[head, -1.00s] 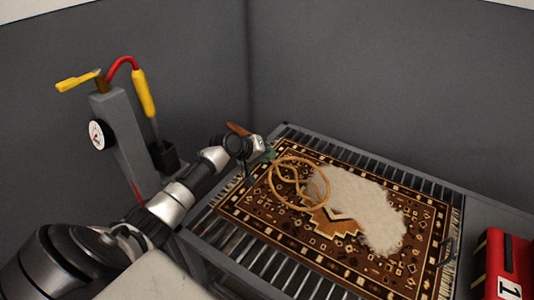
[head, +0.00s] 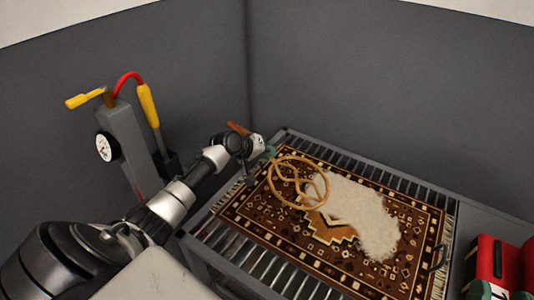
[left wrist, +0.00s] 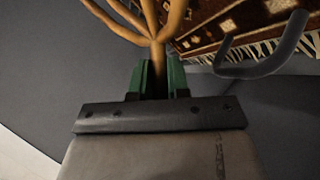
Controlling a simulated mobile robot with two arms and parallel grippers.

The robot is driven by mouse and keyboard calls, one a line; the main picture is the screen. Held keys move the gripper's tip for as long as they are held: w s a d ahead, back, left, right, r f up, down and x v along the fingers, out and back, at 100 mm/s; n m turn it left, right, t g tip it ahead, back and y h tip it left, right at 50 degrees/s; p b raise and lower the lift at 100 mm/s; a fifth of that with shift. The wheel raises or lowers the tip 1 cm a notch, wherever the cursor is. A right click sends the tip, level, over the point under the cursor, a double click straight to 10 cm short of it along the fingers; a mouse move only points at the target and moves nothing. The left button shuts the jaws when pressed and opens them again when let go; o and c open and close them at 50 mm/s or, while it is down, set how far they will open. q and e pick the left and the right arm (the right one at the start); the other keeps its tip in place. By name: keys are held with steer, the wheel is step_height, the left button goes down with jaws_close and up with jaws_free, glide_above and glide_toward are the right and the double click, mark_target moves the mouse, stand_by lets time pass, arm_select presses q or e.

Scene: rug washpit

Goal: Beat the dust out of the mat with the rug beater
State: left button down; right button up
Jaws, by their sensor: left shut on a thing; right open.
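The rug beater (head: 272,181) is a tan looped cane paddle with a brown handle end. My left gripper (head: 268,152) is shut on its stem; the left wrist view shows the green fingers (left wrist: 159,80) on either side of it. The loop is over the back left part of the patterned brown mat (head: 262,224). I cannot tell whether it touches the mat. A pale, whitish dust patch (head: 365,215) covers the mat's middle and right, partly seen through the loop. My right gripper is not in view.
The mat lies on a grey slatted rack (head: 222,240). A dark handle (head: 437,258) stands at its right edge, near a red case (head: 490,262). A grey post (head: 125,140) with a gauge and yellow-handled tools is at left. Grey walls close off the back.

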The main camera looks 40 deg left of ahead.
arm_select(q)
steer(key=shift+r, duration=0.2)
arm_select(e)
steer(key=shift+w+f+g+h, duration=0.2)
steer(key=shift+f+g+h, duration=0.2)
steer(key=shift+f, duration=0.15)
